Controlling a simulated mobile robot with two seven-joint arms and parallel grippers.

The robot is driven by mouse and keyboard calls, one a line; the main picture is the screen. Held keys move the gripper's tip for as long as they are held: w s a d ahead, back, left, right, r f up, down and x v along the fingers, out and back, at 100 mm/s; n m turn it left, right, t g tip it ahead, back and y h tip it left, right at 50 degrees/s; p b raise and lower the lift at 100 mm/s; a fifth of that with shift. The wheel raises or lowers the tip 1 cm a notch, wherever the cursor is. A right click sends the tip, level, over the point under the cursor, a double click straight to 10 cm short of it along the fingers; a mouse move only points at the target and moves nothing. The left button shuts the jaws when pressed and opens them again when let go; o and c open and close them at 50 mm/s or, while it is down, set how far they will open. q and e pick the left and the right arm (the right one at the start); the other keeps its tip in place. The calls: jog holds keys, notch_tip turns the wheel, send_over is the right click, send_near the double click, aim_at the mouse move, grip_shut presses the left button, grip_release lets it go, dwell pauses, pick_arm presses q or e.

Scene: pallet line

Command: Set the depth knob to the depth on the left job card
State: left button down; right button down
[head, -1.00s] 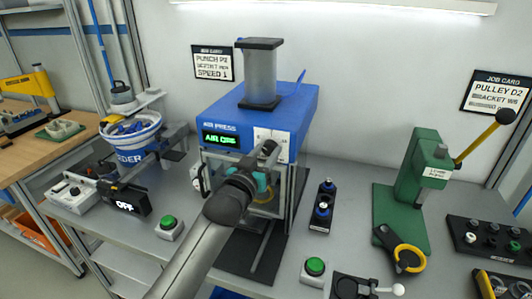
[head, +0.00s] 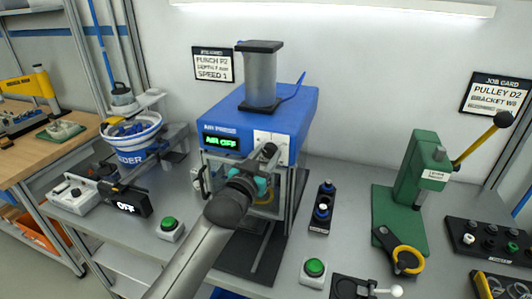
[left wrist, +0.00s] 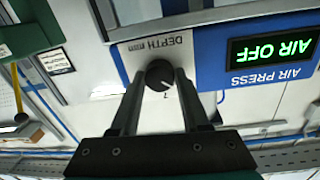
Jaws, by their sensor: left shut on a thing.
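The left job card (head: 212,64) hangs on the wall left of the press; it reads punch P2, speed 1, and its depth figure is too small to read surely. The dark round depth knob (left wrist: 159,75) is on the front of the blue air press (head: 259,117), under the word DEPTH, upside down in the left wrist view. A white mark on the knob points to its lower right there, and a 7 shows just below it. My left gripper (head: 268,153) is at the press front; in the left wrist view its fingers (left wrist: 160,80) are shut on the knob from both sides. My right gripper is out of view.
The press display (head: 221,142) reads AIR OFF. A feeder bowl (head: 132,128) stands left, a green hand press (head: 423,170) right. Green buttons (head: 169,224) and a small black stand (head: 321,210) are on the grey bench. Another job card (head: 495,94) hangs at right.

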pick_arm(q)
jog(key=m+p, duration=0.2)
jog(key=m, duration=0.2)
jog(key=shift+r+m, duration=0.1)
jog(key=shift+m, duration=0.2)
jog(key=m+p, duration=0.1)
jog(key=m, duration=0.4)
dwell(0.3)
jog(key=shift+c, duration=1.9)
grip_release()
jog(key=shift+s, duration=0.15)
jog(key=v, duration=1.5)
jog(key=shift+r, duration=0.2)
jog(key=shift+d+f, duration=0.1)
jog(key=shift+d, duration=0.05)
